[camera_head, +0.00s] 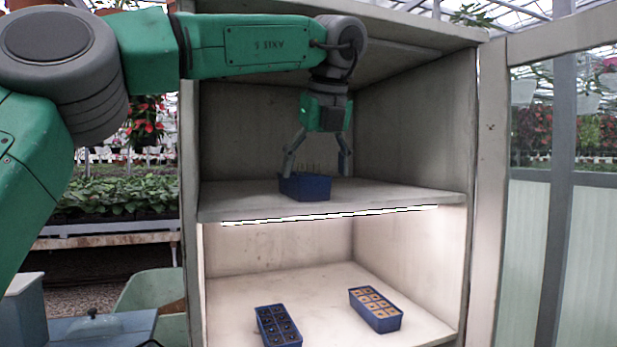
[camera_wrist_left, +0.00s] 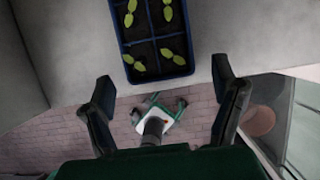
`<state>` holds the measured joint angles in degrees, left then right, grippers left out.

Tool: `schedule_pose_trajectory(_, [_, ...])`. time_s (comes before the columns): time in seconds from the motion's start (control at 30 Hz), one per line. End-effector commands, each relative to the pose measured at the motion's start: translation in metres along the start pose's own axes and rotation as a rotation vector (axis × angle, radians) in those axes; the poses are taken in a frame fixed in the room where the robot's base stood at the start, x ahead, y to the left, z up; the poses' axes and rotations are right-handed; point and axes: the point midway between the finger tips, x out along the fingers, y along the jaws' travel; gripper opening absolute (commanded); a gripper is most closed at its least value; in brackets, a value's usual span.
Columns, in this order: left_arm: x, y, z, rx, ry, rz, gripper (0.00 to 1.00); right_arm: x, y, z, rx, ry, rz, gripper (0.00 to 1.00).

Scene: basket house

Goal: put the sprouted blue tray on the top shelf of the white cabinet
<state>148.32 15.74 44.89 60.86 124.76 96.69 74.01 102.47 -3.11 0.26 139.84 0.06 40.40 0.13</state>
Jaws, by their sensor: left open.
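The sprouted blue tray (camera_head: 305,187) stands on the top shelf (camera_head: 400,196) of the white cabinet (camera_head: 190,240), near the shelf's front edge. In the left wrist view the sprouted tray (camera_wrist_left: 154,77) shows dark soil cells with green seedlings. My left gripper (camera_head: 318,166) is over the tray in the head view, fingers pointing down and spread. In the left wrist view my left gripper (camera_wrist_left: 165,92) is open, its fingers apart from the tray's sides with nothing between them. My right gripper is not in view.
On the lower shelf stand a blue tray with dark cells (camera_head: 278,326) and a blue tray with tan cells (camera_head: 375,309). The cabinet's glazed door (camera_head: 560,200) stands open at right. A green bin (camera_head: 150,290) is at lower left.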

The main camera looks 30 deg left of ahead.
Motion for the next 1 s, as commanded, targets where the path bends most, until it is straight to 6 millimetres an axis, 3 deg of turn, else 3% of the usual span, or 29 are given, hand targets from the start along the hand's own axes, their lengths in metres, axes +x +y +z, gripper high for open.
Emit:
schedule_pose_trajectory(0.1, [-0.008, -0.001, -0.022, 0.002, -0.001, 0.000, 0.80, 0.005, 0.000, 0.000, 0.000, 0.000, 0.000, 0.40])
schedule_pose_trajectory(0.3, [-0.018, -0.001, -0.043, 0.001, 0.000, 0.000, 0.80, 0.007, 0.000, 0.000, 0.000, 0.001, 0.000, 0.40])
schedule_pose_trajectory(1.0, [-0.019, 0.000, -0.046, -0.001, 0.000, 0.000, 0.80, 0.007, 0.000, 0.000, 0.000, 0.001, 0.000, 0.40])
